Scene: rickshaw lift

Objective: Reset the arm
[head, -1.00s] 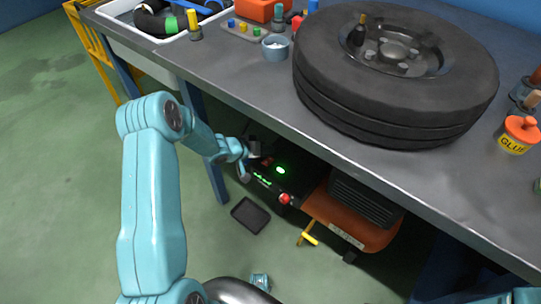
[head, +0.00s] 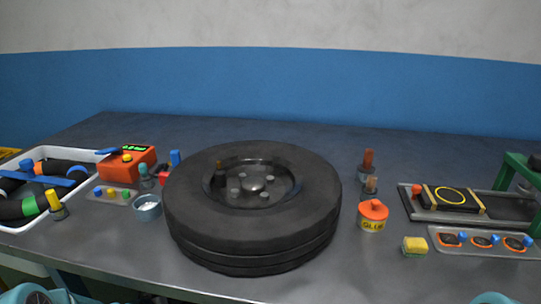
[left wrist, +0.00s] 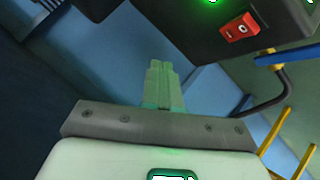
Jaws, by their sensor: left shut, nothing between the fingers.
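My left gripper (left wrist: 162,85) is in the left wrist view, its two green fingers together with nothing between them. A dark machine with a red rocker switch (left wrist: 240,27) and green lights is at the top right of that view, apart from the fingers. In the head view only teal parts of my arms show at the bottom edge, at the left and right corners. Neither gripper shows there.
In the head view a large tire (head: 250,240) lies flat on the grey table (head: 300,280). A white tray (head: 90,152), an orange device (head: 126,166) and a blue-grey cup (head: 147,208) stand left; a glue pot (head: 373,215), yellow sponge (head: 415,246) and dark trays stand right.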

